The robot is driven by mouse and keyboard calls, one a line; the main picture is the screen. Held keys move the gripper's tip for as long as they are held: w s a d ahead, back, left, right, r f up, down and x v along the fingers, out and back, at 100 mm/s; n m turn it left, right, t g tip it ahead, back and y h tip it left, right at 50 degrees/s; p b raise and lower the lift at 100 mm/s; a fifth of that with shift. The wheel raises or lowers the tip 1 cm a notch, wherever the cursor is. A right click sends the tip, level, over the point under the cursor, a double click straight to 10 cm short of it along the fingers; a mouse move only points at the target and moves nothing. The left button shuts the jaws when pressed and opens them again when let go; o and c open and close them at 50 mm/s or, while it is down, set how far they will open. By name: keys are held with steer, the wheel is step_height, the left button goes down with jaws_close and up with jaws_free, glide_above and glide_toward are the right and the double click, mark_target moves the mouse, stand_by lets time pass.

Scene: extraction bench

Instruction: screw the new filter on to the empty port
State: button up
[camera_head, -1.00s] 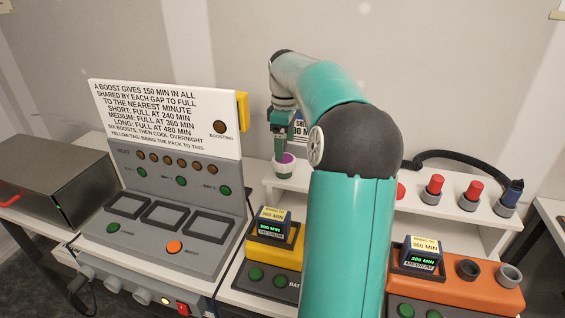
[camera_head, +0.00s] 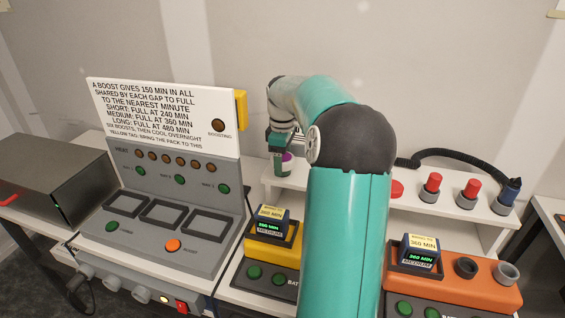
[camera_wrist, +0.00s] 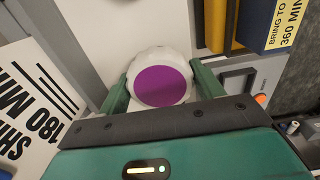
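A small white round part with a purple top (camera_wrist: 161,86), which I take for the new filter, stands on the white shelf in the head view (camera_head: 287,159). My gripper (camera_wrist: 160,80) is lowered over it, with one green finger on each side. The fingertips are at or very near its sides; I cannot tell whether they press on it. In the head view my gripper (camera_head: 283,160) is partly behind my arm. Two round sockets, a dark one (camera_head: 466,268) and a grey one (camera_head: 507,273), are on the orange unit at right; I cannot tell whether either is the empty port.
Red-topped parts (camera_head: 432,184) and a dark blue plug (camera_head: 511,192) with a black hose stand on the shelf at right. A grey panel (camera_head: 175,240) with a white sign is at left. Battery packs sit in yellow (camera_head: 278,250) and orange (camera_head: 450,290) docks. My arm hides the middle.

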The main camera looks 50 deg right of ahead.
steer(key=c, duration=0.6)
steer(key=shift+r, duration=0.1)
steer(key=shift+c, duration=0.2)
steer(key=shift+r, duration=0.8)
steer(key=shift+r, duration=0.35)
steer(key=shift+r, duration=0.3)
steer(key=shift+r, duration=0.35)
steer(key=shift+r, duration=0.75)
steer(key=shift+a, duration=0.1)
